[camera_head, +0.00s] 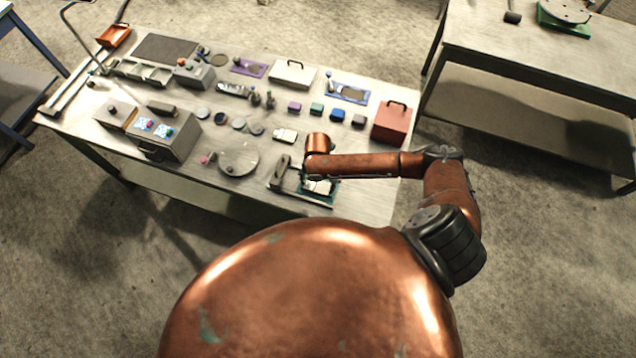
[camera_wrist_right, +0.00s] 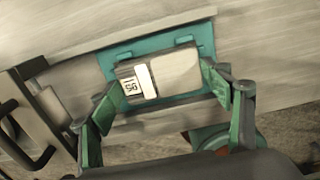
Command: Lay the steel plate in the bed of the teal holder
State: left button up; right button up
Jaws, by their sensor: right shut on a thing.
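The teal holder (camera_wrist_right: 112,62) lies near the front edge of the table. In the head view a strip of the holder (camera_head: 330,196) shows under my right gripper (camera_head: 314,180). The steel plate (camera_wrist_right: 180,72), pale grey with a white numbered label, is between the fingers of my right gripper (camera_wrist_right: 165,82) in the right wrist view. The gripper is shut on its two sides. The plate is over the holder's bed, roughly lined up with it; I cannot tell whether it touches the bed. My left gripper is not in view.
A grey fixture with a dark handle (camera_wrist_right: 35,110) stands close left of the holder. A round grey plate (camera_head: 238,160) lies further left. A red-brown box (camera_head: 391,122) and several small coloured blocks stand behind. The table's front edge is close by.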

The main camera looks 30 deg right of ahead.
jog(key=shift+f+p, duration=0.1)
jog(key=shift+p, duration=0.45)
dwell(0.9)
jog(key=o, duration=1.9)
jog(key=shift+c, duration=0.2)
jog(key=shift+o, duration=0.3)
jog(key=shift+s+f, duration=0.1)
jog(key=shift+o, duration=0.8)
jog(key=shift+r+p, duration=4.1)
